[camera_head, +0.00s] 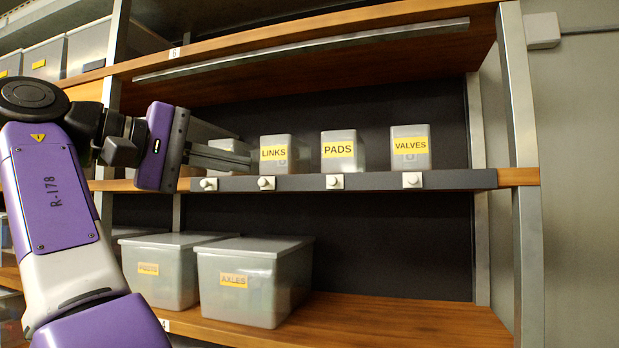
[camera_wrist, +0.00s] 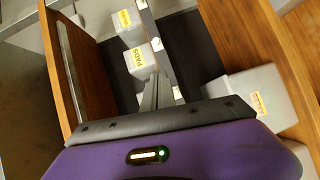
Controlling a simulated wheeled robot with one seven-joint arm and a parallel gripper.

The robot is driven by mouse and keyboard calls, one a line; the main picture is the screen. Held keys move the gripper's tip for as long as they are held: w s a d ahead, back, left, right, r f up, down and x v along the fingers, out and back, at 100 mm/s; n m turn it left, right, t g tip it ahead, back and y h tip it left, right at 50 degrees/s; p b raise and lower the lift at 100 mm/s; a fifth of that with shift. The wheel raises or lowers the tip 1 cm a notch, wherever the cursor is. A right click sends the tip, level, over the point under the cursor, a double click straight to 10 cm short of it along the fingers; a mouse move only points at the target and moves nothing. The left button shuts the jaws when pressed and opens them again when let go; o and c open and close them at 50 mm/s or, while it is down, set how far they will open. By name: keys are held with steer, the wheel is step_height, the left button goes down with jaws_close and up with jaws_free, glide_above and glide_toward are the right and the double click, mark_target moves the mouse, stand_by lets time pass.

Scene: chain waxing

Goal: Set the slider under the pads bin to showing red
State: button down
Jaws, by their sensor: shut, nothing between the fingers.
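The pads bin (camera_head: 342,165), a grey box with a yellow PADS label, stands on the middle shelf; it also shows in the wrist view (camera_wrist: 141,62). The slider under it (camera_head: 334,182) is a small pale block with a round knob on the dark front rail (camera_head: 375,182). No red shows at it in the head view. My gripper (camera_head: 250,161) is shut and empty, to the left of the pads bin and near the links bin. In the wrist view its fingers (camera_wrist: 157,92) point toward the rail close to the pads bin; I cannot tell whether they touch anything.
The links bin (camera_head: 276,168) and valves bin (camera_head: 410,160) flank the pads bin. Similar sliders sit under them (camera_head: 266,183) (camera_head: 412,180), with another farther left (camera_head: 208,184). Lidded boxes (camera_head: 255,285) stand on the lower shelf. A steel post (camera_head: 525,170) bounds the right.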

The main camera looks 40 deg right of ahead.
steer(key=p, duration=0.2)
glide_toward(333, 181)
steer(key=w+d, duration=0.3)
steer(key=w, duration=0.2)
steer(key=shift+s+d, duration=1.05)
steer(key=shift+s, duration=0.05)
steer(key=shift+s+d+f+p, duration=0.2)
steer(key=shift+s+d+p, duration=0.1)
steer(key=shift+s+d, duration=0.25)
